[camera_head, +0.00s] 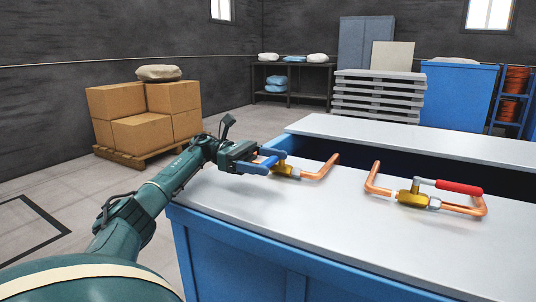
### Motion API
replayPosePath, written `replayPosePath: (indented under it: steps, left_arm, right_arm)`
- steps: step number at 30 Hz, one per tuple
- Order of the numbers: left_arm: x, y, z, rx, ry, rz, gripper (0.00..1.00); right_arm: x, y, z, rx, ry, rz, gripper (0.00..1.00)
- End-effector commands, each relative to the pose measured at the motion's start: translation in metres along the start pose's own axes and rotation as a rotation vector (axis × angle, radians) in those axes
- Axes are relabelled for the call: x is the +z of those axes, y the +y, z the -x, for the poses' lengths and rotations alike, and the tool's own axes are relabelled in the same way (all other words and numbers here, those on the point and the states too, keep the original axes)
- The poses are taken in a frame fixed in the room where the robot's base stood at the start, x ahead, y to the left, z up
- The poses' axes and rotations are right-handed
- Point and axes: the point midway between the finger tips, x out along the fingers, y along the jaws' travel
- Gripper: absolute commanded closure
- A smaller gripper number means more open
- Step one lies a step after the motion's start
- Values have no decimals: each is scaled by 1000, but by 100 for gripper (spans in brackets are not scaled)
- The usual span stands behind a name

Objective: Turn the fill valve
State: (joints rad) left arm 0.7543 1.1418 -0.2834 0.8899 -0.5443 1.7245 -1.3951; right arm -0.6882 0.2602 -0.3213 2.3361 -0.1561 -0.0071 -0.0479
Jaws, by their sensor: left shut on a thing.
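Two brass valves on copper pipes stand on the white top of the blue bench. The left valve (283,169) has a blue lever (269,162), partly hidden by my gripper. The right valve (411,197) has a red lever (459,187) pointing right, along its pipe. I cannot tell from any label which one is the fill valve. My left gripper (266,161) is shut on the blue lever, at the left end of the left valve. My right gripper is not in view.
The white bench top (310,220) is clear in front of the valves. A dark recess (350,160) runs behind them. Cardboard boxes (143,134) on a pallet stand at the left. Stacked pallets (378,95) and a blue container (458,95) stand behind the bench.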

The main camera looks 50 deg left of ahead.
Motion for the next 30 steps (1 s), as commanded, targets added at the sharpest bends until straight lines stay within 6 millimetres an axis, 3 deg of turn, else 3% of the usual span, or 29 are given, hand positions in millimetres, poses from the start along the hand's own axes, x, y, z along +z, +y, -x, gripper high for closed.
replayPosePath:
  steps: [22, 23, 30]
  left_arm:
    - [3, 0, -1, -49, -6, -2, 59]
    - [3, 0, -1, -49, -6, -2, 18]
    - [1, 0, -2, -51, -3, 1, 0]
  right_arm:
    - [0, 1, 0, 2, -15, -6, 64]
    - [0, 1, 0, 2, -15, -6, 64]
    - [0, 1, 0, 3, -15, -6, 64]
